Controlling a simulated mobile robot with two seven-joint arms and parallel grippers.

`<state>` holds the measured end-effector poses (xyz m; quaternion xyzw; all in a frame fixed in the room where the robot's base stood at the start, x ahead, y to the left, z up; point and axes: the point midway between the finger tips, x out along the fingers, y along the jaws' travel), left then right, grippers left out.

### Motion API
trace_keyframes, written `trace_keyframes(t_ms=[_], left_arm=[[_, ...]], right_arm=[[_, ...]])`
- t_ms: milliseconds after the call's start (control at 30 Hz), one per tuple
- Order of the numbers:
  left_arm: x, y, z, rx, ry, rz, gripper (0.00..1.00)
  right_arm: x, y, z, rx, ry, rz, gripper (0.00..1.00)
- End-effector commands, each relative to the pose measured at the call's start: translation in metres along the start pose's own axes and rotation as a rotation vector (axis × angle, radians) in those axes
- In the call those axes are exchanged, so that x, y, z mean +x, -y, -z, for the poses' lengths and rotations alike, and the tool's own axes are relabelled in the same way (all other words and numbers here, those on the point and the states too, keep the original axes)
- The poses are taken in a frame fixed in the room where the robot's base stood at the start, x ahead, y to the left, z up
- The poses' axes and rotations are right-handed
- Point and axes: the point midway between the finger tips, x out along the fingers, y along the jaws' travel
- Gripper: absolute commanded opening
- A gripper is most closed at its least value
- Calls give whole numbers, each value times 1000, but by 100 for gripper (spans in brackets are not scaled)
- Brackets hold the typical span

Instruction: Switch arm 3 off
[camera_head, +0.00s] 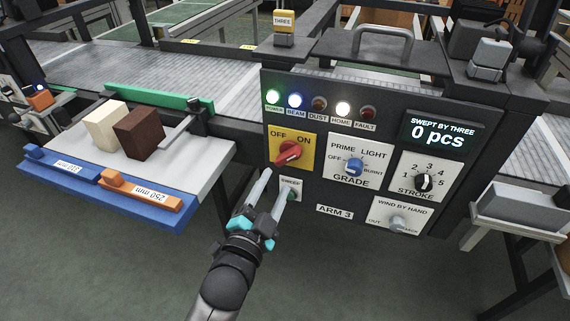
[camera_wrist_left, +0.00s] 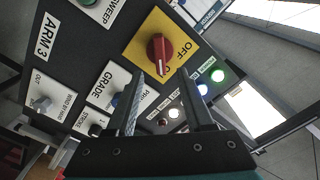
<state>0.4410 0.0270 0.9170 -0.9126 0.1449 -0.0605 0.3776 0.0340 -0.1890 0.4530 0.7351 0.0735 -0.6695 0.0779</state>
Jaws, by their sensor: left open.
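The arm 3 panel (camera_head: 330,196), labelled ARM 3, faces me in the head view. Its red rotary switch (camera_head: 289,152) sits on a yellow OFF/ON plate (camera_head: 304,160), and its pointer leans up and right, toward ON. In the left wrist view the red switch (camera_wrist_left: 160,52) shows just past the fingertips, its white mark on the lower end; the ON label is not readable there. My left gripper (camera_head: 276,178) is open and empty, its fingers in front of the panel just below the switch. The wrist view shows a gap between its fingers (camera_wrist_left: 160,88). My right gripper is not in view.
A green SWEEP button (camera_head: 291,195) is close under the switch. The blue GRADE knob (camera_head: 354,166), STROKE knob (camera_head: 424,182) and WIND BY HAND knob (camera_head: 397,222) are to the right. Power, beam and home lamps are lit; the display (camera_head: 440,134) reads 0 pcs. A block tray (camera_head: 200,165) stands left.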

Motion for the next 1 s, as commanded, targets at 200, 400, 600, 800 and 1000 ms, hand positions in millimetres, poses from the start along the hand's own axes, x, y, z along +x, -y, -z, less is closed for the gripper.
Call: trace_keyframes(t_ms=[200, 400, 600, 800, 1000], left_arm=[[37, 0, -1, 1, -1, 1, 52], [62, -1, -1, 0, -1, 0, 52], [75, 0, 0, 1, 0, -1, 52], [77, 0, 0, 1, 1, -1, 52], [77, 0, 0, 0, 0, -1, 44]], right_arm=[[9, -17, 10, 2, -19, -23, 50], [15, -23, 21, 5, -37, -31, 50], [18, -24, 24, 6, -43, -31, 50], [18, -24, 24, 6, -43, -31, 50], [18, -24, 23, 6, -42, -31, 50]])
